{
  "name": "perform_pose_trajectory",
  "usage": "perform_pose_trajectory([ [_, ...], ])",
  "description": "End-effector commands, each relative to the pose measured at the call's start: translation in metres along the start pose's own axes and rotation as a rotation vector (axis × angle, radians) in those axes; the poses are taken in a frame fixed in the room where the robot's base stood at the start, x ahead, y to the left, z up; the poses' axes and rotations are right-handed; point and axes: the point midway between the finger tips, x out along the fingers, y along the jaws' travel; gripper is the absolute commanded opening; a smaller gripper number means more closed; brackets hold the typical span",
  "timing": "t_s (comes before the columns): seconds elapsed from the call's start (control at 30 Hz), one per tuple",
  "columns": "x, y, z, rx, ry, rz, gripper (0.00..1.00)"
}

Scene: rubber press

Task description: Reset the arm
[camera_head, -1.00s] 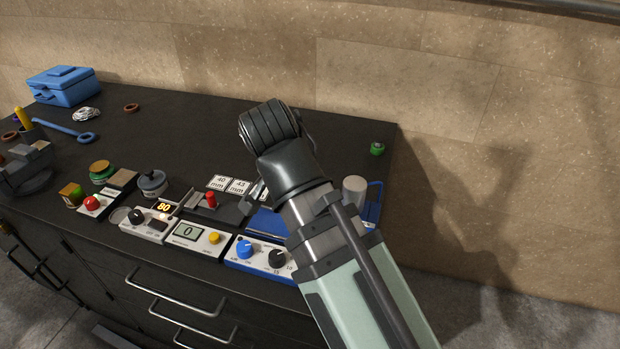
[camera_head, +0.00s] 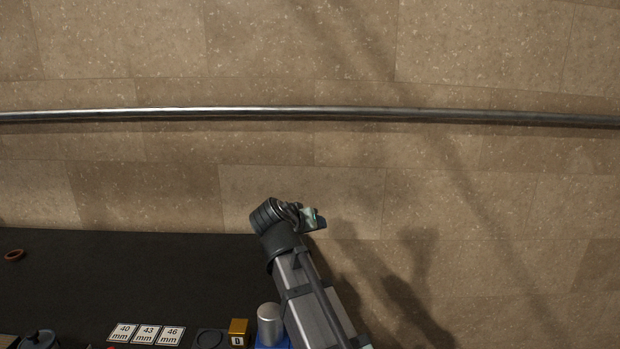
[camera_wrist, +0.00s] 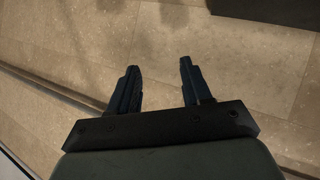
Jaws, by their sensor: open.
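My gripper (camera_wrist: 158,80) shows in the wrist view with its two dark fingers apart and nothing between them. Behind the fingers lie pale stone tiles. The fingers cannot be made out in that view.
The black worktop (camera_head: 120,270) fills the lower left. The wall area right of my arm is free.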

Motion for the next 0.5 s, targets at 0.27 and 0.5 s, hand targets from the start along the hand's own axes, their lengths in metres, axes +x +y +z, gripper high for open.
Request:
perform_pose_trajectory([
  [0.27, 0.097, 0.003, 0.067, -0.14, -0.089, 0.026, 0.48],
  [0.5, 0.143, -0.012, 0.147, -0.19, -0.221, -0.011, 0.48],
])
